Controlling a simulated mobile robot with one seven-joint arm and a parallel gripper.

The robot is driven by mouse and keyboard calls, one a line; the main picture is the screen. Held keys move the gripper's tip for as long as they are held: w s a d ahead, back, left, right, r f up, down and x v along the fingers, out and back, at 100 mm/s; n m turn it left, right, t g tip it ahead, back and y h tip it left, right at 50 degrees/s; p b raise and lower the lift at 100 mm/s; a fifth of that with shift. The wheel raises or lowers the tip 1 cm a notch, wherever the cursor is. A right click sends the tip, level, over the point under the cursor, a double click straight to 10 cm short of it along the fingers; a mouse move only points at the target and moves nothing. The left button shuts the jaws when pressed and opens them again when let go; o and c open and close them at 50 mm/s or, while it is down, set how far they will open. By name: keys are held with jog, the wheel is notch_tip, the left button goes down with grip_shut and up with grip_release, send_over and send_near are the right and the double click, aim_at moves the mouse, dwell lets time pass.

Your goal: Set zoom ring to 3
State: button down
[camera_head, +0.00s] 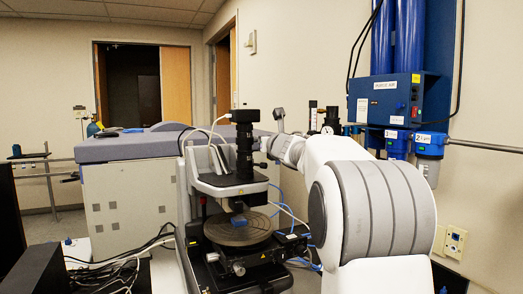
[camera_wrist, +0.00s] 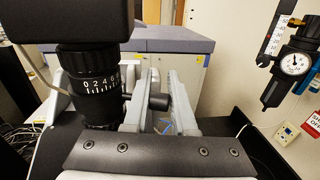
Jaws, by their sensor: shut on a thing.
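The profiler's black vertical optics tube (camera_head: 244,150) stands above the round stage in the head view. I cannot tell which number is set. My gripper (camera_wrist: 158,92) is just right of the ring, its two pale fingers on either side of a short dark knob (camera_wrist: 158,102), shut on it. In the head view my gripper (camera_head: 270,147) is small beside the tube.
The round stage (camera_head: 238,230) lies below the optics. A grey-topped cabinet (camera_head: 140,150) stands behind. Blue filter units (camera_head: 388,100) hang on the right wall, and a pressure gauge (camera_wrist: 294,63) is at the right of the wrist view. Loose cables (camera_head: 125,262) lie at the left.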

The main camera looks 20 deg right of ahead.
jog(key=s+m+h+b, duration=0.1)
jog(key=h+b, duration=0.1)
jog(key=m+g+h+b, duration=0.1)
jog(key=m+h+b, duration=0.1)
jog(key=b, duration=0.1)
jog(key=s+m+g+h+b, duration=0.1)
jog(key=h+b, duration=0.1)
jog(key=h, duration=0.1)
jog(key=shift+s+a+f+m, duration=0.1)
jog(key=shift+s+m, duration=0.2)
jog(key=shift+m, duration=0.1)
jog(key=m+g+h, duration=0.1)
jog(key=s+m+g+h, duration=0.1)
jog(key=shift+a+h+b, duration=0.2)
jog(key=shift+h+b, duration=0.15)
jog(key=shift+h, duration=0.05)
jog(key=shift+s+a+m+g+h+p, duration=0.15)
jog(key=shift+s+m+g+h+p, duration=0.3)
jog(key=shift+m+g+h, duration=0.65)
jog(key=shift+s, duration=0.15)
jog(key=c, duration=1)
grip_release()
